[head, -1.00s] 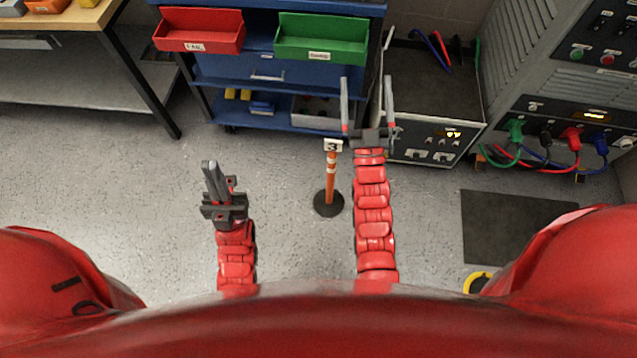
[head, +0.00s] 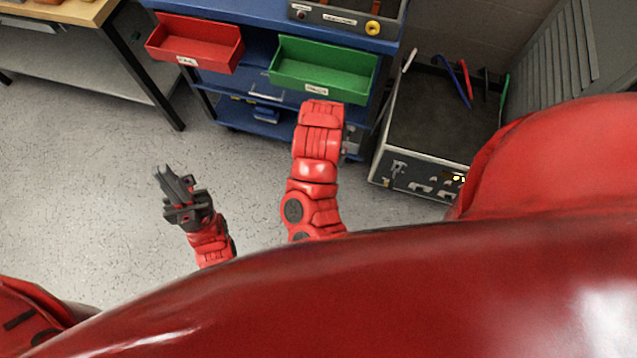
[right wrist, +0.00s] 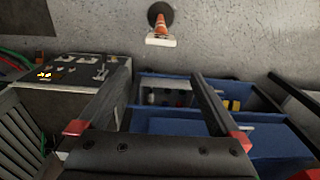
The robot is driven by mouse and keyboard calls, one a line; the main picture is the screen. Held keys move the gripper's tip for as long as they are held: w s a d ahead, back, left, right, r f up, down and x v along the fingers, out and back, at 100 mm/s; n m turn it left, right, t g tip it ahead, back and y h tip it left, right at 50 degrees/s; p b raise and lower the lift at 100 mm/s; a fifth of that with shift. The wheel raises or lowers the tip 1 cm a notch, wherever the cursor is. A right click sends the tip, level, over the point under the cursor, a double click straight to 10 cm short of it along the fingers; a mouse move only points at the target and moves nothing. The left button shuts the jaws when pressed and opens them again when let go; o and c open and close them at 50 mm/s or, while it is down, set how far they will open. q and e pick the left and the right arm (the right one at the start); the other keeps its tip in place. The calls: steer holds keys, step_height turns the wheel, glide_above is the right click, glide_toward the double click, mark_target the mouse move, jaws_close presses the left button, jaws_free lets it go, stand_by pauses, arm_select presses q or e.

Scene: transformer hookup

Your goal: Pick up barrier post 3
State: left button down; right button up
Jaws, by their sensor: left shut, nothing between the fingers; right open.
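Barrier post 3 (right wrist: 161,27) shows in the right wrist view at the top centre, an orange post with a white sign plate and a round black base on the grey floor. It is not visible in the head view. My right gripper (right wrist: 160,75) is open and empty, with the post beyond and apart from its fingers. In the head view the right arm shows but its gripper is hidden. My left gripper (head: 167,172) is shut and empty, over bare floor at the left.
A blue cart (head: 262,88) carries a red bin (head: 195,45) and a green bin (head: 322,72). A grey device box (head: 430,125) with coloured leads stands right of it. A workbench (head: 75,12) is at upper left. Floor is clear at the left.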

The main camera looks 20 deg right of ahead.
steer(key=shift+g, duration=0.3)
steer(key=f+b, duration=0.1)
steer(key=f, duration=0.1)
steer(key=f+b, duration=0.2)
steer(key=f, duration=0.1)
steer(key=s+f+b, duration=0.1)
steer(key=f, duration=0.1)
steer(key=shift+a+f+b, duration=0.25)
steer(key=shift+a+b, duration=0.15)
step_height(320, 180, down, 4)
steer(key=shift+r, duration=0.15)
steer(key=shift+f+p, duration=0.3)
steer(key=shift+f, duration=2.7)
steer(key=shift+w+d, duration=0.1)
jaws_close()
